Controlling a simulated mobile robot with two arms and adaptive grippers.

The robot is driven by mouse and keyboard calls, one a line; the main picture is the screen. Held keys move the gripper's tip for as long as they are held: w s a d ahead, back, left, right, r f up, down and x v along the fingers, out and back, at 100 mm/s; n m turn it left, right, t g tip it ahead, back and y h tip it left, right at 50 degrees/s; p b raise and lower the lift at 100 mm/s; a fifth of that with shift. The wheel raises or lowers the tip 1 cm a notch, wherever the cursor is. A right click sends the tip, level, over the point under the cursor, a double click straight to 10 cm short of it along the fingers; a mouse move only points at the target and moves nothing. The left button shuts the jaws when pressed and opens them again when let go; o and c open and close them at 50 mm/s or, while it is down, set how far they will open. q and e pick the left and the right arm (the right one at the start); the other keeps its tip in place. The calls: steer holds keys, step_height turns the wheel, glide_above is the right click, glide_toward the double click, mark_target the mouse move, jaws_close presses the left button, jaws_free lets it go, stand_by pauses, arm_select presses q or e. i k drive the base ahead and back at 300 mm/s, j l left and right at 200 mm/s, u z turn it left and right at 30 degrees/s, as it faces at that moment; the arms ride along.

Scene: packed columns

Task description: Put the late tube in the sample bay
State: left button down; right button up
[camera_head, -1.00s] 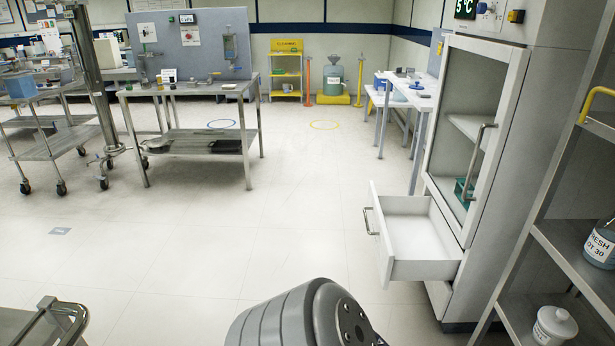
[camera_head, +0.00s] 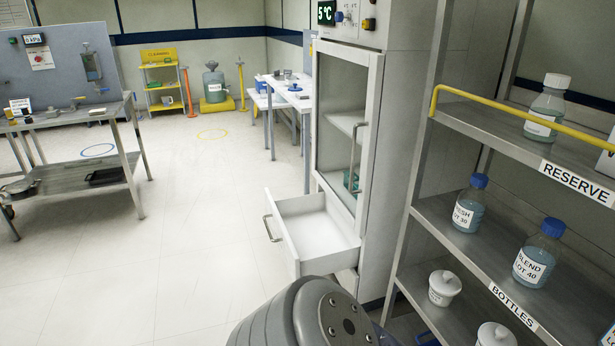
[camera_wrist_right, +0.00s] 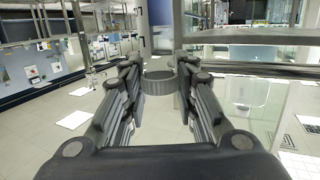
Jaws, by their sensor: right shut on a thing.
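My right gripper (camera_wrist_right: 158,88) shows in the right wrist view, its fingers closed around a grey, ribbed, round thing (camera_wrist_right: 158,84). Only its top shows clearly, so I cannot tell whether it is the late tube. In the head view a white cabinet reading 5 °C (camera_head: 382,150) has a glass door that looks shut. A teal rack (camera_head: 351,180) stands behind the glass. The cabinet's lower drawer (camera_head: 318,238) is pulled out and looks empty. No sample bay label is readable. My left gripper is not in view.
A shelf unit (camera_head: 480,240) with bottles and white jars stands close at the right; a yellow rail (camera_head: 520,112) runs along its top shelf. The open drawer juts into the floor space. The floor (camera_head: 170,250) to the left is clear. A steel table (camera_head: 85,177) stands at far left.

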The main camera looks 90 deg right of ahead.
mark_target(309, 229)
steer(key=l+z, duration=0.1)
steer(key=z, duration=0.35)
steer(key=i+l+z, duration=0.1)
steer(key=z, duration=0.4)
steer(key=l+z, duration=0.1)
steer(key=z, duration=0.35)
steer(key=i+z, duration=0.1)
steer(key=z, duration=0.35)
steer(key=i+l+z, duration=0.1)
steer(key=i+z, duration=0.7)
steer(key=i+j+z, duration=0.15)
steer(key=z, duration=0.25)
steer(key=i+j+z, duration=0.35)
steer(key=i+l, duration=0.05)
